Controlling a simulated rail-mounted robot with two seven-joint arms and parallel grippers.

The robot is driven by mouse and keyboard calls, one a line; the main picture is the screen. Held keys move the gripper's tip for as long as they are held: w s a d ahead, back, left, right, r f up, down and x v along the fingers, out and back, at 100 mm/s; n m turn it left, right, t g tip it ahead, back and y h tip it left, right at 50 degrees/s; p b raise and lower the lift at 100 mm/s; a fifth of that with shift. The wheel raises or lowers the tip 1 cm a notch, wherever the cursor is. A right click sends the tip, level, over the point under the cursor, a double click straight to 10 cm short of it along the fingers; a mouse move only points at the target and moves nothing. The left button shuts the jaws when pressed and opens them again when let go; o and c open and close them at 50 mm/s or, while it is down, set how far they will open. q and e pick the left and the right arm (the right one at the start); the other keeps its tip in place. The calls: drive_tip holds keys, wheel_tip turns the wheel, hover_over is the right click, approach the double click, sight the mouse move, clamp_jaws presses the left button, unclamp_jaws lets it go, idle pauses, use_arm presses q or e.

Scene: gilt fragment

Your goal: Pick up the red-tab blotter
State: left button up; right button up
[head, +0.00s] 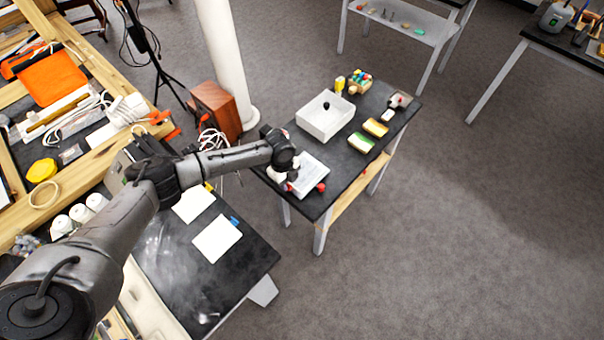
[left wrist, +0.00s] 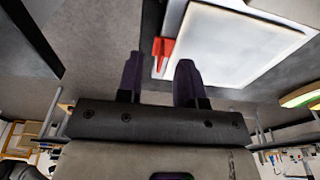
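The red-tab blotter (head: 312,174) is a pale flat square lying on the small dark table. It also shows in the left wrist view as a white panel (left wrist: 225,45) with a red tab (left wrist: 163,48) on its left edge. My left gripper (head: 287,175) is at the blotter's left end in the head view, hiding part of it. In the left wrist view its two dark fingers (left wrist: 160,78) stand apart, with the red tab showing in the gap beyond the tips. No contact can be made out. My right gripper is not in view.
A white bin (head: 325,117) with a dark object stands behind the blotter on the small table (head: 345,178). Yellow-green blocks (head: 361,142) lie to its right. Two white sheets (head: 217,239) lie on the nearer dark bench. Open floor lies right of the small table.

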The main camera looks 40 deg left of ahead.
use_arm(q)
drive_tip(key=shift+f, duration=0.6)
clamp_jaws()
